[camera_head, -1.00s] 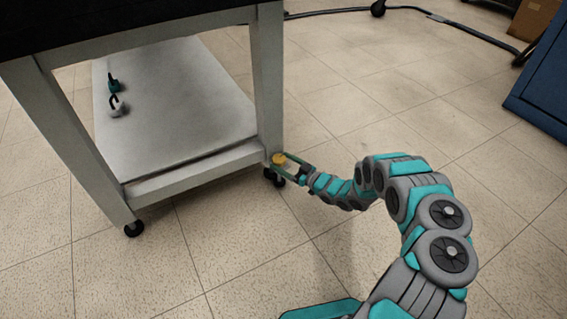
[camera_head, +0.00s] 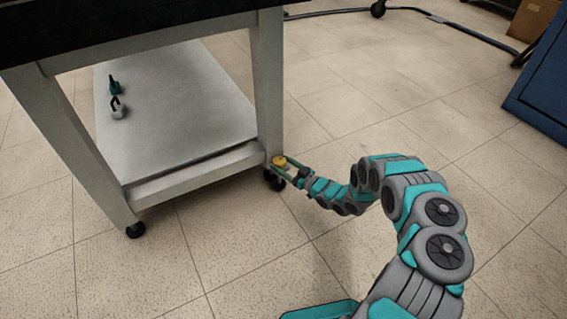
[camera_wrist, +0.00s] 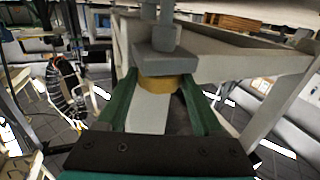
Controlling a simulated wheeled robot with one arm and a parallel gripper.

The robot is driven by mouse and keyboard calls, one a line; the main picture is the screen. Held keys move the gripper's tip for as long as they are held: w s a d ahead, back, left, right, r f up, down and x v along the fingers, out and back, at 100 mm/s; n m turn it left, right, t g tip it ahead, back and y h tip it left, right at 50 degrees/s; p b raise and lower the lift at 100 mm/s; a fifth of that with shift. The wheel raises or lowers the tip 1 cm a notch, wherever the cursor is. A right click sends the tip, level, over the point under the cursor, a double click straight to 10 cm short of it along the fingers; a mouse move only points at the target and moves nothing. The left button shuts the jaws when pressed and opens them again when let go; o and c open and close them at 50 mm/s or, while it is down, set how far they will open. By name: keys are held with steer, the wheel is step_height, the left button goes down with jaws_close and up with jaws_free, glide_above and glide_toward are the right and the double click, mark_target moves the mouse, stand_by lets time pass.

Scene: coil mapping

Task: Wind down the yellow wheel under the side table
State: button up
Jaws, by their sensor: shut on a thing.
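The side table (camera_head: 150,187) stands at the left in the head view, a pale frame with a dark top, a low shelf and black casters. The yellow wheel (camera_head: 279,160) is at the foot of its near right leg, just above the caster (camera_head: 274,180). My gripper (camera_head: 281,165) reaches it from the right, low near the floor, and is shut on the wheel. In the wrist view the yellow wheel (camera_wrist: 156,84) sits between the green fingers of my gripper (camera_wrist: 160,95), under a grey metal block (camera_wrist: 160,58) that hides its upper part.
Two small objects (camera_head: 117,108) lie on the low shelf (camera_head: 180,100). A black cable (camera_head: 450,22) crosses the floor at the back. A blue cabinet (camera_head: 545,85) stands at the right.

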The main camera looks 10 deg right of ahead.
steer(key=m+t+h+p, duration=0.1)
steer(key=p, duration=0.2)
steer(key=a+r+m+t+h+p, duration=0.1)
steer(key=h+p, duration=0.1)
steer(key=p, duration=0.1)
steer(key=shift+s+m, duration=0.2)
steer(key=shift+m, duration=0.2)
steer(key=m+h+p, duration=0.1)
steer(key=h+p, duration=0.1)
steer(key=m+t+h+p, duration=0.1)
steer(key=h+p, duration=0.1)
steer(key=p, duration=0.1)
steer(key=m+h+p, duration=0.1)
steer(key=h+p, duration=0.1)
steer(key=shift+a+f+m+t, duration=0.3)
steer(key=shift+f, duration=0.05)
steer(key=shift+m+h+p, duration=0.3)
steer(key=shift+h+p, duration=0.3)
steer(key=shift+p, duration=0.1)
steer(key=shift+a+m+h+p, duration=0.2)
steer(key=shift+m+h+p, duration=0.4)
steer(key=shift+h, duration=0.3)
steer(key=shift+w+m+h+p, duration=0.1)
steer(key=shift+m+h+p, duration=0.25)
steer(key=shift+m+h, duration=0.95)
steer(key=shift+n+h, duration=0.3)
steer(key=o, duration=1.4)
steer(key=shift+f, duration=0.1)
steer(key=shift+c, duration=0.2)
